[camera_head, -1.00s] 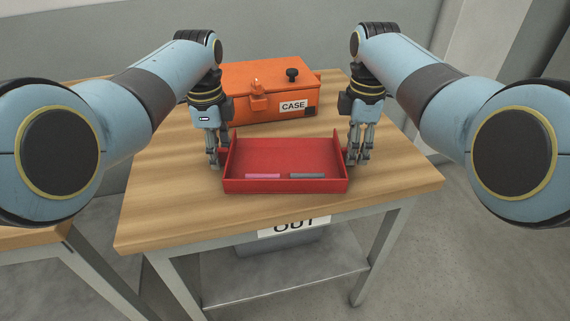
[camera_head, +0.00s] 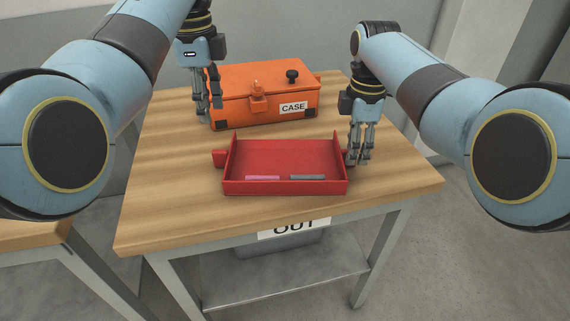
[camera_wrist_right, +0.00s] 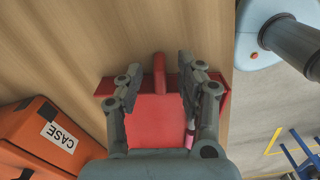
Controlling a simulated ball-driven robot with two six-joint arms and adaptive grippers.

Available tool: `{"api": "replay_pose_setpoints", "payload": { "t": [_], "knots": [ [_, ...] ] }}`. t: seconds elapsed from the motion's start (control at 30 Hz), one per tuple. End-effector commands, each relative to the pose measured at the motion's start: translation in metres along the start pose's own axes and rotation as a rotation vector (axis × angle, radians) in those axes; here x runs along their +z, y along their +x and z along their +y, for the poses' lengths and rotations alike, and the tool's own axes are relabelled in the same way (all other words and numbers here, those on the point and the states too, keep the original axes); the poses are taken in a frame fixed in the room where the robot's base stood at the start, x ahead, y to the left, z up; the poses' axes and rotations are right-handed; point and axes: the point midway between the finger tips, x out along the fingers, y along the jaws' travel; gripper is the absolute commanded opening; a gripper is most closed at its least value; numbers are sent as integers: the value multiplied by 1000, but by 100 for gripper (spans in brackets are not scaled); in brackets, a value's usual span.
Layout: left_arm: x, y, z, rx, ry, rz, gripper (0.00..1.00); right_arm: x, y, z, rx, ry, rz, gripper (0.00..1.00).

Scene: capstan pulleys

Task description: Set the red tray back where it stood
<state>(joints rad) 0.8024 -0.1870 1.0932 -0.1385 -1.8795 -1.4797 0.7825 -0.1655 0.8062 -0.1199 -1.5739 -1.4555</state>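The red tray (camera_head: 285,187) rests flat on the wooden table with a pink stick (camera_head: 263,178) and a grey stick (camera_head: 307,177) in it. Its left handle (camera_head: 219,158) is bare. My left gripper (camera_head: 207,118) is open and empty, above and behind that handle, in front of the case's left end. My right gripper (camera_head: 358,160) is at the tray's right end. In the right wrist view its fingers (camera_wrist_right: 158,80) are spread, with the right handle (camera_wrist_right: 158,64) between them and gaps on both sides.
The orange case (camera_head: 250,90) with a black knob stands behind the tray. The table (camera_head: 170,215) is clear to the left and front of the tray. An OUT sign (camera_head: 294,228) hangs below the front edge.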

Motion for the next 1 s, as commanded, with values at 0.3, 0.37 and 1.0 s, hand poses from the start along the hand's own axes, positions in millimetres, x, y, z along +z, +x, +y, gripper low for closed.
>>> {"api": "replay_pose_setpoints", "payload": {
  "t": [0.3,0.37,1.0],
  "knots": [
    [0,0,0,0,0,0,37,0,-65,1,6,1,1,37],
    [0,0,0,0,0,0,37,0,-78,1,5,0,1,37],
    [0,0,0,0,0,0,37,0,-114,0,0,0,1,37]
  ]
}}
